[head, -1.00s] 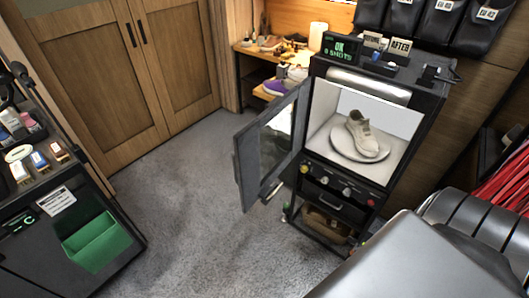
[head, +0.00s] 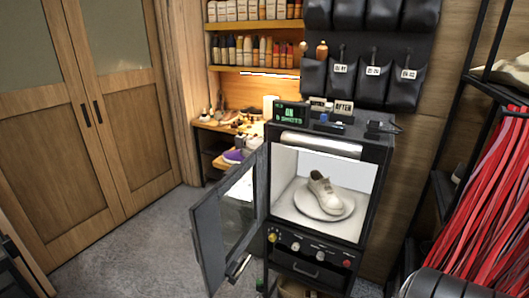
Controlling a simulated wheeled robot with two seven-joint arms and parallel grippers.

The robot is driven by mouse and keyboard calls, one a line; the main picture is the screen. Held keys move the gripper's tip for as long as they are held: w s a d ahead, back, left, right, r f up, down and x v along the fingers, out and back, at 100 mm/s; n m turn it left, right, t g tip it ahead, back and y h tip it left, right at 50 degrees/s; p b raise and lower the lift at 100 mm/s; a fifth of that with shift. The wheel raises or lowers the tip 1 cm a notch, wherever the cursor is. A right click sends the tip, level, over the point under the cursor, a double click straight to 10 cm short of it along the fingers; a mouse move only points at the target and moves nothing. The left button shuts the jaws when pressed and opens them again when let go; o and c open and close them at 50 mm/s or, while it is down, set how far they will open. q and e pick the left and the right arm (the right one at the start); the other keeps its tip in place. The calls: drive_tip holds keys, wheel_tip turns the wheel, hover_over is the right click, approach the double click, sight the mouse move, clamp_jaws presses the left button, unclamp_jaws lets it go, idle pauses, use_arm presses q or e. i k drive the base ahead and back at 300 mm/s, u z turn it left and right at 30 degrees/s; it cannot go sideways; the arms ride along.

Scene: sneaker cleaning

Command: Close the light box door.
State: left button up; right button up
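The light box (head: 373,146) is a dark cabinet on a stand, right of centre in the head view. Inside the white lit chamber, a beige sneaker (head: 325,191) sits on a round white turntable (head: 302,205). A display (head: 291,114) on top reads "ON" with a shots line. Neither gripper shows; only a dark rounded part, probably mine, is at the bottom right.
Grey carpet (head: 130,265) lies open left of the door. A workbench (head: 213,127) with supplies and bottle shelves stands behind. Knobs (head: 296,246) line the front below the chamber. Red laces (head: 480,200) hang on a rack at the right.

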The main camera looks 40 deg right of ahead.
sight(206, 231)
drive_tip(key=u, duration=1.2)
drive_tip(key=i, duration=0.55)
drive_tip(key=z, duration=2.8)
